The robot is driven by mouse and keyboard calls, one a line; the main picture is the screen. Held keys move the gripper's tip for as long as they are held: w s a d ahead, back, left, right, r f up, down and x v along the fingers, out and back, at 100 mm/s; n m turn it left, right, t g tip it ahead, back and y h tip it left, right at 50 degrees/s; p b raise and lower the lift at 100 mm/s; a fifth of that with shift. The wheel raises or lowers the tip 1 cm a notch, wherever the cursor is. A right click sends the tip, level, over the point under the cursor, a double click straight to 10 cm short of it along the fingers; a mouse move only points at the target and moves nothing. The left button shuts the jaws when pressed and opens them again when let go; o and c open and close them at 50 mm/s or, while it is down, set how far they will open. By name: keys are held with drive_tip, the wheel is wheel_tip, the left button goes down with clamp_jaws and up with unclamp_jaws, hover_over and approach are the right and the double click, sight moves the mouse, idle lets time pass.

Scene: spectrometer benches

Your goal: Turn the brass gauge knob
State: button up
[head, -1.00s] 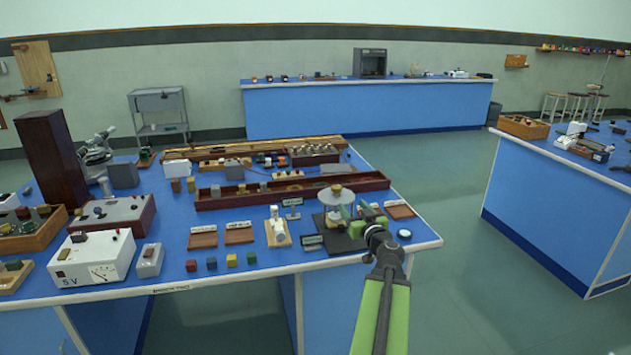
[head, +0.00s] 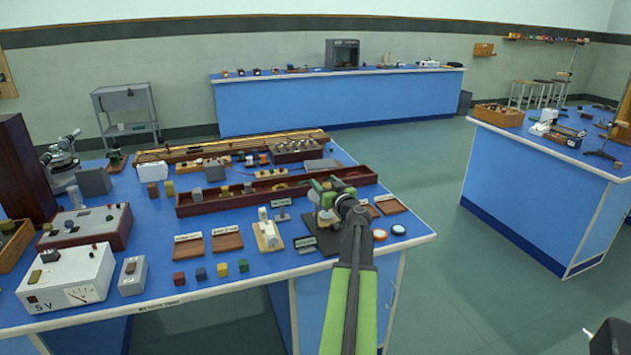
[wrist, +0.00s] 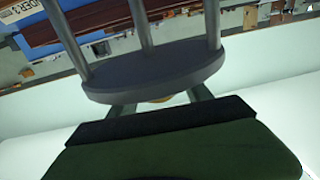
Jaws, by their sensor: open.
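A small three-legged instrument stands on a black base (head: 318,246) near the front right of the near bench. In the wrist view its dark round plate (wrist: 155,72) and legs fill the upper middle.
A long red-brown tray (head: 235,200) lies just behind the instrument. A wooden stand with a white part (head: 267,235) is to its left. Two round white-topped pieces (head: 398,230) lie to its right. Small coloured cubes (head: 222,269) sit near the front edge.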

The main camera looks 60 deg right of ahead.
drive_tip(key=shift+w+d, duration=0.2)
drive_tip(key=shift+w, duration=0.2)
clamp_jaws()
